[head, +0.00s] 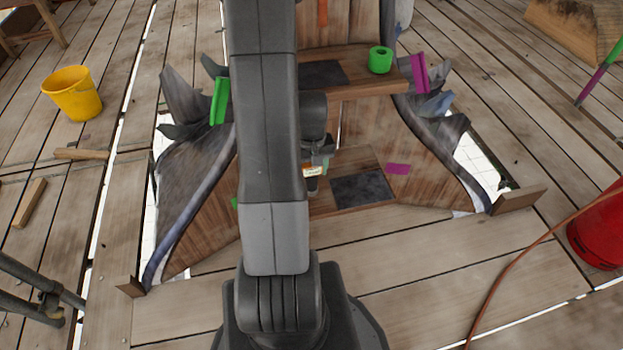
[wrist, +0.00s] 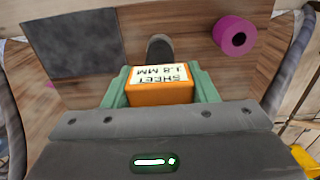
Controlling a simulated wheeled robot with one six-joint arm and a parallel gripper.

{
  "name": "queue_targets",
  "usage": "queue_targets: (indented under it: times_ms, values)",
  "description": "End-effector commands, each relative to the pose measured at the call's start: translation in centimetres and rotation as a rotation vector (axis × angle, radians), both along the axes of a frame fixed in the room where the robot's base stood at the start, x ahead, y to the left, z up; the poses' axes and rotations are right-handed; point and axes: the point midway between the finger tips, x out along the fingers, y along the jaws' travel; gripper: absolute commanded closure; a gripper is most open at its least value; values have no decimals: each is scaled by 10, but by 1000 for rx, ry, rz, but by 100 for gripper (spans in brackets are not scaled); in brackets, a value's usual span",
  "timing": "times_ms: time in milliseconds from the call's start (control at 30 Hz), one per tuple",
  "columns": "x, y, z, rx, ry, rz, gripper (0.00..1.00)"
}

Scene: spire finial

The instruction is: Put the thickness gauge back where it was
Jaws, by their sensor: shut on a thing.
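My gripper (head: 318,160) is low over the lower shelf (head: 325,205), partly hidden by my arm in the head view. In the wrist view its green fingers (wrist: 162,88) are shut on an orange block with a white label reading "SHEET 1.8 MM", which I take for the thickness gauge (wrist: 160,95). The gauge (head: 313,169) shows small in the head view. A dark rounded end (wrist: 160,47) shows just beyond it; I cannot tell whether it belongs to the gauge. Whether the gauge touches the shelf is unclear.
A dark square pad (wrist: 75,42) and a magenta roll (wrist: 235,35) lie on wood near the gauge. A green roll (head: 380,60) stands on the upper shelf (head: 345,88). Torn grey sheeting (head: 190,170) flanks the wooden structure. A yellow bucket (head: 73,93) and red cylinder (head: 600,228) stand apart.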

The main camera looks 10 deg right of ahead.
Motion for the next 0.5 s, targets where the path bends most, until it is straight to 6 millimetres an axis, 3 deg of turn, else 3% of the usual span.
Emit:
queue_targets:
  times_ms: [233, 500]
  values:
    - [-1, 0, -36, 1, 4, 0, 79]
    - [0, 0, -39, 0, 0, 0, 79]
